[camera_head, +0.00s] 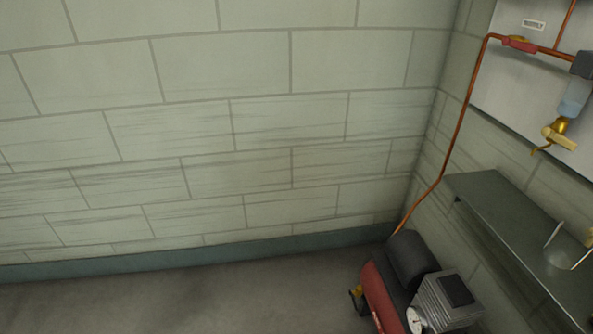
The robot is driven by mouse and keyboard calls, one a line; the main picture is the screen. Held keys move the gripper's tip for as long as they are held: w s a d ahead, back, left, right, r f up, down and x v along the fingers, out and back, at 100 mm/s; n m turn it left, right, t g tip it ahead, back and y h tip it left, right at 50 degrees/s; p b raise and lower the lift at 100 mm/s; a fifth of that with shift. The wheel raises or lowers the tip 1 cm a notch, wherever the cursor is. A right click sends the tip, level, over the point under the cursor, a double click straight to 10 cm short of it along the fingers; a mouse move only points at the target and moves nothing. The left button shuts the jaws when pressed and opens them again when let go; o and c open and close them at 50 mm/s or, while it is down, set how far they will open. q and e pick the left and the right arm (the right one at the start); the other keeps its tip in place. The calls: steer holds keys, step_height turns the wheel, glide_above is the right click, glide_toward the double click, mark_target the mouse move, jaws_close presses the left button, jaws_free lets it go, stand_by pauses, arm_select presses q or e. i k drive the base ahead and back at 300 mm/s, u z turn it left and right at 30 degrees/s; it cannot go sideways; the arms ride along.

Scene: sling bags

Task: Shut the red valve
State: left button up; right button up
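The red valve (519,44) sits on a copper pipe (462,125) at the upper right, in front of a pale wall panel (503,80). Its red handle looks to lie roughly along the pipe, with a small brass-coloured part beside it. It is small in view, so its exact setting is hard to tell. Neither of my grippers shows in the head view.
A brass fitting (559,133) hangs below a dark and grey-blue unit (577,92). Below is a grey shelf (500,208) with a thin metal object (566,258) on it. A red compressor (381,295) stands on the floor. The floor at left is clear.

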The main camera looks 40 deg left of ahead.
mark_target(506, 42)
steer(key=u, duration=0.35)
steer(key=i, duration=1.1)
steer(key=u, duration=0.4)
